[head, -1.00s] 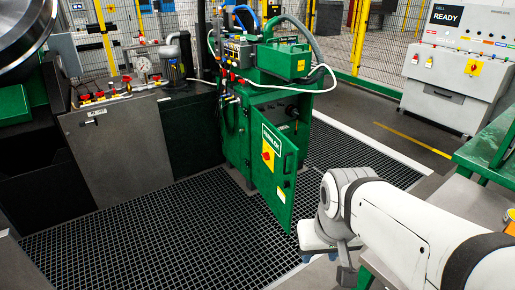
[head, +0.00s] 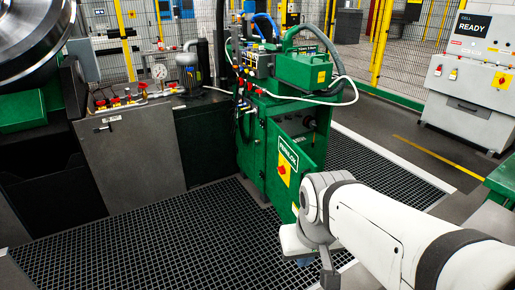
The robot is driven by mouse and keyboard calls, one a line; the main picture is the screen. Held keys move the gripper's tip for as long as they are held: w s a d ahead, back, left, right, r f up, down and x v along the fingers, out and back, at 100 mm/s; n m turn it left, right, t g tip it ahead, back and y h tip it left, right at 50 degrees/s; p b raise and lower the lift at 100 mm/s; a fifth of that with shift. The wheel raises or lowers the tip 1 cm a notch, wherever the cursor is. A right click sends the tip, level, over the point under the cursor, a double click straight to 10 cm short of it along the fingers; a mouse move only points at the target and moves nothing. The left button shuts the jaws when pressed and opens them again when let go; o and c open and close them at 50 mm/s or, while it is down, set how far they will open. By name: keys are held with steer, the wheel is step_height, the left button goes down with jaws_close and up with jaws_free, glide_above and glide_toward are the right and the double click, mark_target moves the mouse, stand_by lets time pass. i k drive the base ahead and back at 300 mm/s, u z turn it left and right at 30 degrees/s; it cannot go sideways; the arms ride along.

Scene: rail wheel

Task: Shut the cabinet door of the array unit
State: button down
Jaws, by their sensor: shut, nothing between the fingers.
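The green array unit (head: 256,160) stands on the floor grating at the middle of the head view. Its green cabinet door (head: 289,168) stands open, with the left edge at the cabinet and the free edge swung out towards me. The door carries a white label and a red knob on a yellow plate (head: 284,172). The dark cabinet opening (head: 305,130) shows behind the door's top edge. My gripper (head: 308,262) is at the end of my white arm, just in front of the door's lower part, which it hides. Its fingers are mostly hidden; I cannot tell whether it touches the door.
Black floor grating (head: 140,245) lies left of the door and continues behind it. A grey cabinet (head: 132,160) with red fittings stands at left. A white control console (head: 470,95) stands back right. A green bench edge (head: 500,180) is at the right.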

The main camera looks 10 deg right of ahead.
mark_target(282, 191)
steer(key=u, duration=0.3)
steer(key=i, duration=1.65)
steer(key=z, duration=0.9)
